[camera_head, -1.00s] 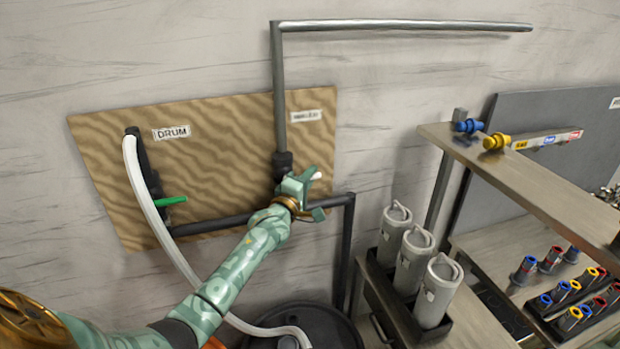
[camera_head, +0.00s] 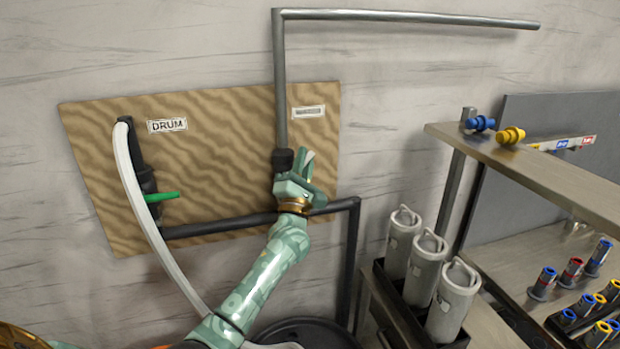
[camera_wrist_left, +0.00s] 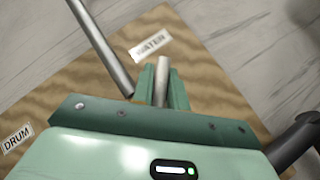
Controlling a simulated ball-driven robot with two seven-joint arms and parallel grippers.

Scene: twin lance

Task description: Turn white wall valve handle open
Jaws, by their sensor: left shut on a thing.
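The white valve handle (camera_head: 309,157) sits on the dark pipe fitting (camera_head: 283,159) below the vertical grey pipe, on the wall board under the label that reads WATER in the left wrist view. It points up and right in the head view. My left gripper (camera_head: 304,171) is shut on the handle, with only the handle's tip showing past it. In the left wrist view the pale handle (camera_wrist_left: 162,78) lies between the two green fingers. The valve body is mostly hidden by my gripper. My right gripper is not in view.
A green handle (camera_head: 162,196) and a white hose (camera_head: 143,195) are on the DRUM side of the board (camera_head: 222,160). A dark drum (camera_head: 305,332) stands below. Grey canisters (camera_head: 425,265) and a shelf (camera_head: 550,178) with blue and yellow fittings stand at the right.

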